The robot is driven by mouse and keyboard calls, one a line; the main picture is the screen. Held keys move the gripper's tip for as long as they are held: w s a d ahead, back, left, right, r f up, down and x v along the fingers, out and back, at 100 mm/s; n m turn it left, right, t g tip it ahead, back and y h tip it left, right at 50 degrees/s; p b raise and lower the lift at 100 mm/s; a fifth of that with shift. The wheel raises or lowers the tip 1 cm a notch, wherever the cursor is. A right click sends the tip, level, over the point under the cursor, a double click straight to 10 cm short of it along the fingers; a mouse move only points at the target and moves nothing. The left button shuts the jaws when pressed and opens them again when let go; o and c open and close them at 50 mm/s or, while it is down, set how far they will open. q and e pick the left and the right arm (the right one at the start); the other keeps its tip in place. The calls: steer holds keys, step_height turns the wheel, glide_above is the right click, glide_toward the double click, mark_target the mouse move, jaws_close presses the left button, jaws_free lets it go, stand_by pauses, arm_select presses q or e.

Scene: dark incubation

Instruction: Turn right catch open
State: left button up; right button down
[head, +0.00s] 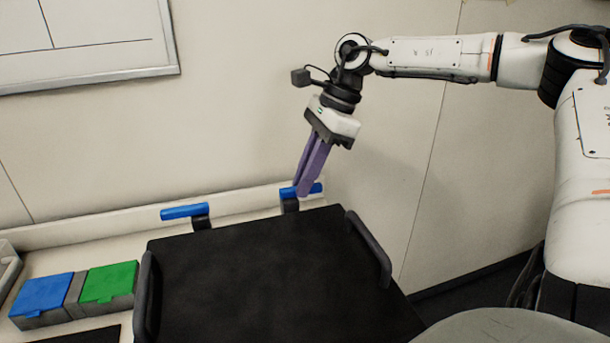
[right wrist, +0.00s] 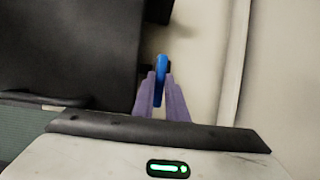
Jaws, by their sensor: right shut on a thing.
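The right catch (head: 289,193) is a blue bar on a dark mount at the far edge of a black lid or box (head: 265,265). My right gripper (head: 308,191), with purple fingers, reaches down from above and is shut on the blue bar. In the right wrist view, the blue catch (right wrist: 161,68) stands between the two purple fingertips (right wrist: 160,92). Part of the bar is hidden by the fingers in the head view. The left catch (head: 184,211) is a similar blue bar, with nothing touching it. My left gripper is not in view.
The black box has dark handles on its left (head: 145,295) and right (head: 369,248) sides. A blue-lidded box (head: 42,294) and a green-lidded box (head: 109,282) sit on the pale bench to the left. A wall stands close behind the catches.

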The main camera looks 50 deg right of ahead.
stand_by(0.4)
steer(key=c, duration=1.8)
jaws_free()
steer(key=shift+o, duration=0.2)
steer(key=v, duration=1)
steer(key=shift+r, duration=0.2)
